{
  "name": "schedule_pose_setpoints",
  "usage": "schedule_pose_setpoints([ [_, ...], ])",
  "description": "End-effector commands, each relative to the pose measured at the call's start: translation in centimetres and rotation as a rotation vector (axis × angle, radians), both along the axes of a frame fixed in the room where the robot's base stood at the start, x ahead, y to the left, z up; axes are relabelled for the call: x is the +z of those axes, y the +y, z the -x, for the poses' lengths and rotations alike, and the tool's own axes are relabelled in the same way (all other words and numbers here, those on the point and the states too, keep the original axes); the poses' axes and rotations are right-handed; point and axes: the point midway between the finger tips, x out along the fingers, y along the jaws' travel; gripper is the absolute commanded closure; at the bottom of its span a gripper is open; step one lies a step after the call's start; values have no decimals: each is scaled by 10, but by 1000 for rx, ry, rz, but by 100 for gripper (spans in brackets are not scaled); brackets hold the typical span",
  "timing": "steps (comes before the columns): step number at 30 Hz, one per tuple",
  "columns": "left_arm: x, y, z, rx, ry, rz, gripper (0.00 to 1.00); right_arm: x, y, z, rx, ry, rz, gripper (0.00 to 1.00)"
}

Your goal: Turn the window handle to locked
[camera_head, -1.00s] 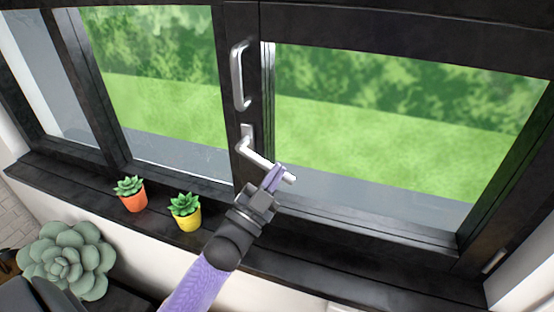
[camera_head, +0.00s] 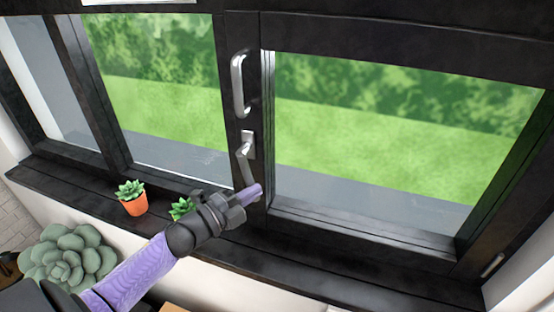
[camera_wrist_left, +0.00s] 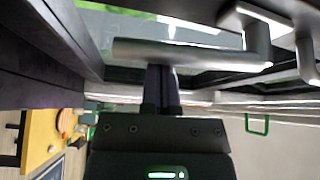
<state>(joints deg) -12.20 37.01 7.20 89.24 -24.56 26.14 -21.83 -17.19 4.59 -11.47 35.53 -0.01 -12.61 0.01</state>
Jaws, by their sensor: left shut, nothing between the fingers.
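The silver window handle (camera_head: 245,164) is on the dark frame post between two panes. Its lever hangs almost straight down from its mounting plate. My left gripper (camera_head: 254,192) is shut and empty at the lever's lower end, coming from the lower left. In the left wrist view the silver lever (camera_wrist_left: 185,54) crosses just ahead of the closed fingers (camera_wrist_left: 161,88). The fingertips look to be against it, not around it. The lever's lower tip is hidden behind the gripper in the head view. My right gripper is not in view.
A fixed silver pull bar (camera_head: 238,84) is above the handle. On the dark sill, an orange-potted succulent (camera_head: 134,206) stands left and another succulent (camera_head: 181,208) is partly hidden by my left arm. A big succulent (camera_head: 68,258) is at lower left. The right sill is clear.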

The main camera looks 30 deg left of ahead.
Motion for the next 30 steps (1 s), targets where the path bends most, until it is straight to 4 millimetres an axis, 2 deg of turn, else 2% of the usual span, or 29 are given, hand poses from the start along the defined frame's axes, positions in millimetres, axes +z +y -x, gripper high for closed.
schedule_pose_setpoints([
  [12,-3,13,3,1,41,-163,100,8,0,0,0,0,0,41],
  [30,-4,15,4,0,46,-186,100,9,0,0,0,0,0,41],
])
